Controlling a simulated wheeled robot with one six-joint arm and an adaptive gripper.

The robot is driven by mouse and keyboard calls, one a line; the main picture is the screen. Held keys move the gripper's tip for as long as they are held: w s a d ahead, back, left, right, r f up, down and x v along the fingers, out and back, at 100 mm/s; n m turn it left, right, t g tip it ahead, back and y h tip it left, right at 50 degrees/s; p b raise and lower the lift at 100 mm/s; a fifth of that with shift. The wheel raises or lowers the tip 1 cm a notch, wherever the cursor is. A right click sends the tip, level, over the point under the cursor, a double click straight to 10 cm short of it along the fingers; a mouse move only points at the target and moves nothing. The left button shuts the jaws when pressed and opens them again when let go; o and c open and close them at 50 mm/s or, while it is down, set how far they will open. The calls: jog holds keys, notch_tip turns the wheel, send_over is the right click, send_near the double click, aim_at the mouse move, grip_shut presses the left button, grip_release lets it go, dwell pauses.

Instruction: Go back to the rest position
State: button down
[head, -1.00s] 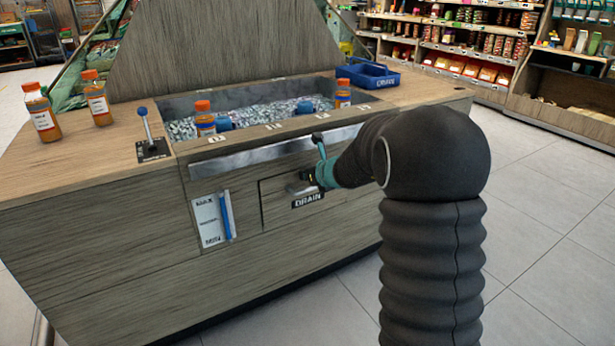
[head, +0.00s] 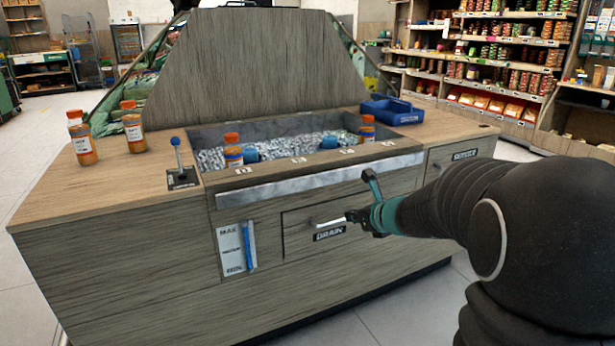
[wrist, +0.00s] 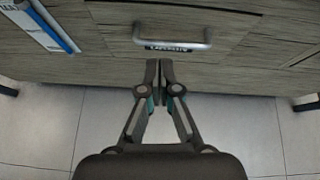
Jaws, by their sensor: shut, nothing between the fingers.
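My gripper (head: 350,215) is in front of the wooden counter, near the right end of the metal handle of the panel labelled DRAIN (head: 329,232). In the wrist view my gripper (wrist: 160,66) has its fingers together with nothing between them. The drain handle (wrist: 161,44) lies just beyond the fingertips there, and a gap of panel shows between them. My black sleeved arm fills the right of the head view.
The counter (head: 130,270) holds an ice basin (head: 205,135) with bottles and blue items in it. Two orange bottles (head: 133,127), a lever (head: 178,160) and a blue crate (head: 391,112) stand on top. A level gauge (head: 232,250) is on the front. Floor at right is clear.

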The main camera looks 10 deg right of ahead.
jog(key=s+a+f+n+g, duration=0.2)
jog(key=s+a+n+g, duration=0.1)
jog(key=s+n, duration=0.65)
jog(key=s+a+f+n+g, duration=0.2)
jog(key=s+a+n+g, duration=0.15)
jog(key=s+n, duration=0.55)
jog(key=s+r+n+h+p, duration=0.1)
jog(key=s+r+n+h, duration=0.1)
jog(key=s+r+n, duration=0.2)
jog(key=s+d+r+n+h+p, duration=0.1)
jog(key=s+r+n, duration=0.3)
jog(key=s+n, duration=0.4)
jog(key=s+h+p, duration=0.1)
jog(key=s, duration=0.3)
jog(key=shift+s+d+t, duration=0.15)
jog(key=shift+d+t, duration=0.15)
jog(key=shift+t, duration=0.05)
jog(key=shift+s+n, duration=0.1)
jog(key=shift+n, duration=0.15)
